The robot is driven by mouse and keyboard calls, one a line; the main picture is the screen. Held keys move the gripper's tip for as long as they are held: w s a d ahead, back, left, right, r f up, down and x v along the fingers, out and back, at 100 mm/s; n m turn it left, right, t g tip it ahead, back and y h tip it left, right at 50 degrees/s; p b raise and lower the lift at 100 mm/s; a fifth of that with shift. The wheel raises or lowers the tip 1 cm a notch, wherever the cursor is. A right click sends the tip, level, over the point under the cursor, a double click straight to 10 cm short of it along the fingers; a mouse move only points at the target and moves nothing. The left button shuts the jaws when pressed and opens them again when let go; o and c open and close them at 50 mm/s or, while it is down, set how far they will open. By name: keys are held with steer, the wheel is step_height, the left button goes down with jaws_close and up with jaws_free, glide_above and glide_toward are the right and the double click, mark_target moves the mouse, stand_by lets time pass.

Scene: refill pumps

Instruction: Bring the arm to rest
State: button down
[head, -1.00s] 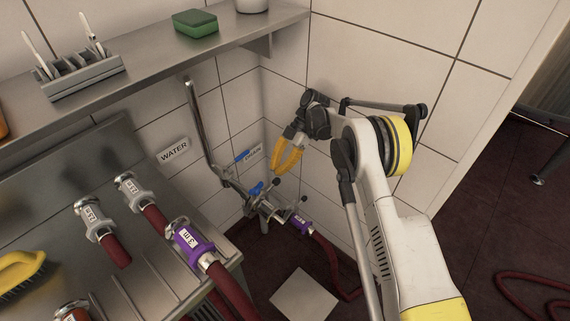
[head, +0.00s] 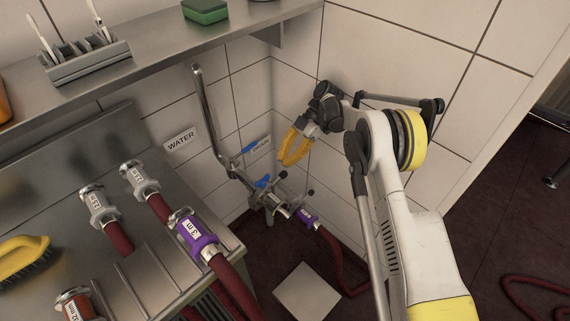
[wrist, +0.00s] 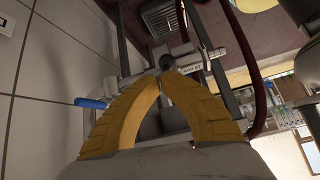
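My gripper (head: 285,164) has yellow fingers and hangs in the corner above the pipework in the head view. In the wrist view the two fingers (wrist: 160,78) curve together and their tips meet or nearly meet, with nothing seen between them. My arm (head: 400,225) is bent, reaching from the lower right toward the tiled wall. The valve assembly (head: 270,197) with blue handles lies below and left of the gripper. The gripper looks apart from it.
A steel shelf (head: 150,62) runs along the wall above left. A steel counter (head: 60,165) holds several red hoses with couplings and a yellow brush (head: 22,258). A purple coupling (head: 308,218) and red hose join the pipework. Open floor (head: 500,220) lies right.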

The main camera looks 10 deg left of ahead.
step_height(320, 180, up, 8)
steer(key=shift+r, duration=0.15)
steer(key=s+d+r+m+t+h, duration=0.1)
steer(key=s+d+r+m+t, duration=0.35)
steer(key=d+r+m, duration=0.4)
steer(key=s+d+r+m+t+h, duration=0.1)
steer(key=s+d+r+m+t, duration=0.3)
steer(key=r, duration=0.7)
steer(key=s+d+f+m+t+h, duration=0.1)
steer(key=s+d+m+t+h, duration=0.1)
steer(key=s+d+m, duration=0.4)
steer(key=s+d+f+m+t+h, duration=0.1)
steer(key=s+d+m+t+h, duration=0.1)
steer(key=s+d+m, duration=0.5)
steer(key=shift+s+d+f+t, duration=0.35)
steer(key=shift+s+d+t, duration=0.35)
steer(key=shift+s, duration=2.55)
steer(key=shift+d+m, duration=0.15)
steer(key=shift+m, duration=0.1)
